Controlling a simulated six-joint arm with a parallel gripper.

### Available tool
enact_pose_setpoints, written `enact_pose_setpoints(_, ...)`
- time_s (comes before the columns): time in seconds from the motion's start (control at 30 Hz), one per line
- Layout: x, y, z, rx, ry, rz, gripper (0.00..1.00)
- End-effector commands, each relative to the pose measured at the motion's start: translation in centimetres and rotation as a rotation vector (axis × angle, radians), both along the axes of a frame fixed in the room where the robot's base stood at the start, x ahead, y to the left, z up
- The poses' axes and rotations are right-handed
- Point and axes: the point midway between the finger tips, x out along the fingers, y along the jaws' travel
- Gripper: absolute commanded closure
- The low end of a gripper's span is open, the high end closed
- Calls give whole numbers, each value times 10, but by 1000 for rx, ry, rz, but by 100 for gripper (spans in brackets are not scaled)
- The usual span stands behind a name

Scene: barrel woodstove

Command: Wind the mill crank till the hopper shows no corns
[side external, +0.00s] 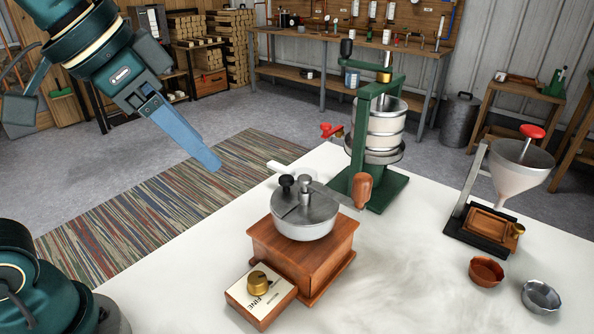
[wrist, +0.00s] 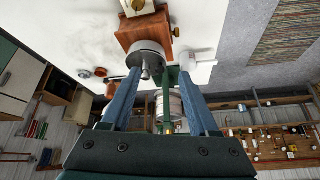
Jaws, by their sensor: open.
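The mill is a wooden box (side external: 300,255) with a round metal hopper (side external: 304,222) on top; the box also shows in the wrist view (wrist: 147,28). The hopper's top looks largely covered by a metal lid with a black knob (side external: 287,181), and I see no corns; its inside is hidden. A brown wooden crank knob (side external: 362,190) stands at the hopper's right side. My gripper (wrist: 159,73) is open and empty, its two blue fingers apart. In the side external view it hangs at upper left, apart from the mill.
A green press with a metal cylinder (side external: 385,130) stands behind the mill. A funnel device (side external: 520,170) stands at right, near a copper bowl (side external: 486,271) and a silver bowl (side external: 541,297). A small box with a brass knob (side external: 262,295) sits at the mill's front.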

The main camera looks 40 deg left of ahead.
Motion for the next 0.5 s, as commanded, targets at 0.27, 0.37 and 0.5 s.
enact_pose_setpoints(0.27, 64, -51, 34, 16, 23, -252, 39)
enact_pose_setpoints(0.37, 85, -74, 33, 19, 37, -338, 39)
enact_pose_setpoints(0.5, 106, -105, 21, 20, 64, -432, 39)
